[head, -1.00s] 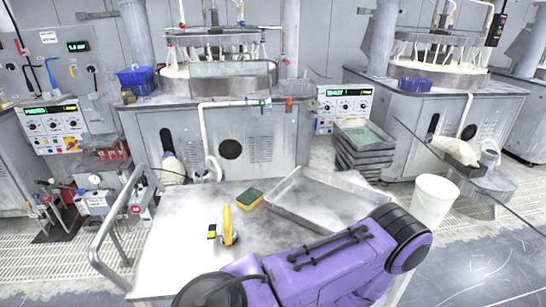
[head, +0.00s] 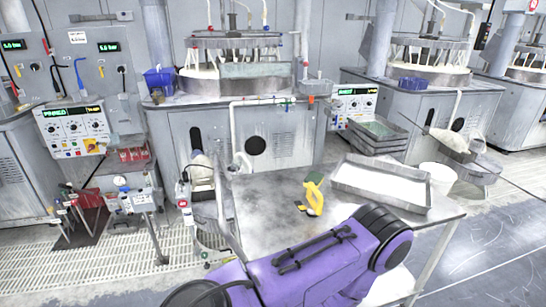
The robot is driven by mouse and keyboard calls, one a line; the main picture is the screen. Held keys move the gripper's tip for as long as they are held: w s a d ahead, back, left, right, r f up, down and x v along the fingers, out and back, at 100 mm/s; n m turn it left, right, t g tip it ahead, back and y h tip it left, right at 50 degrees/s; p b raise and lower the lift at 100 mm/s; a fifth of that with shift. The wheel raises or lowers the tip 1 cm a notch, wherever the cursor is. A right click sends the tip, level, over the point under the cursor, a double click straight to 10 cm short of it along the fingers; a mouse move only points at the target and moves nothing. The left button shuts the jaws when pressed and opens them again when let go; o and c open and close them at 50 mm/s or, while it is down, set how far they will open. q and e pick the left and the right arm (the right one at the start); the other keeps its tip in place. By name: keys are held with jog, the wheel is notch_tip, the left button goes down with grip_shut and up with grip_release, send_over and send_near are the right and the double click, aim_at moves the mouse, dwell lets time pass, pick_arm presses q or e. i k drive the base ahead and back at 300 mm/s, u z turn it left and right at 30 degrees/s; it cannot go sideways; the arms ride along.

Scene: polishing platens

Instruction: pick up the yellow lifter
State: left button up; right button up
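The yellow lifter (head: 314,196) stands on the grey metal table (head: 262,213), near the middle of the head view. A small dark part with yellow beside its left foot looks attached to it, but I cannot tell for sure. One of my purple arm links crosses the bottom of the view, in front of the lifter and over the near part of the table. Neither of my grippers shows. Nothing is seen touching the lifter.
A green and yellow sponge (head: 314,177) lies just behind the lifter. A shallow metal tray (head: 384,198) sits to its right, with a white bucket (head: 438,176) beyond. A metal rail (head: 222,205) stands at the table's left edge. Polishing machines (head: 250,140) line the back.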

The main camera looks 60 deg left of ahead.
aim_at(315, 209)
jog(key=k, duration=0.35)
jog(key=u, duration=0.8)
